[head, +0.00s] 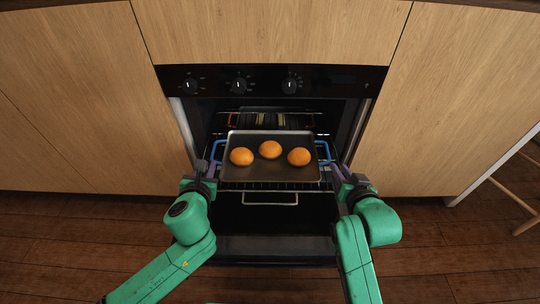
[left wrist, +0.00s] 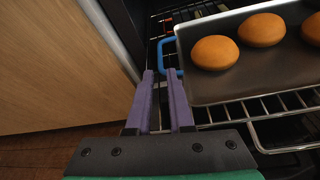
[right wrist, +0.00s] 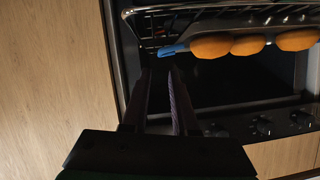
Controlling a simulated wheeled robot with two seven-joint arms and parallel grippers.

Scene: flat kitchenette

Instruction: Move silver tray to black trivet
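The silver tray (head: 270,177) sits on the oven rack with three round orange-brown buns (head: 270,149) on it. It has a blue handle on its left (head: 214,150) and another on its right (head: 325,150). My left gripper (head: 208,169) is open, its fingertips close to the left handle, which shows just beyond them in the left wrist view (left wrist: 160,52). My right gripper (head: 341,171) is open near the right handle; in the right wrist view this handle (right wrist: 172,49) lies just ahead of the fingertips. Both grippers are empty. No black trivet is in view.
The oven's door (head: 270,247) is down and open in front. The wire rack (left wrist: 285,103) extends under the tray. The oven side walls and wooden cabinets (head: 80,100) stand close on both sides. A wooden stool (head: 515,195) is at the far right.

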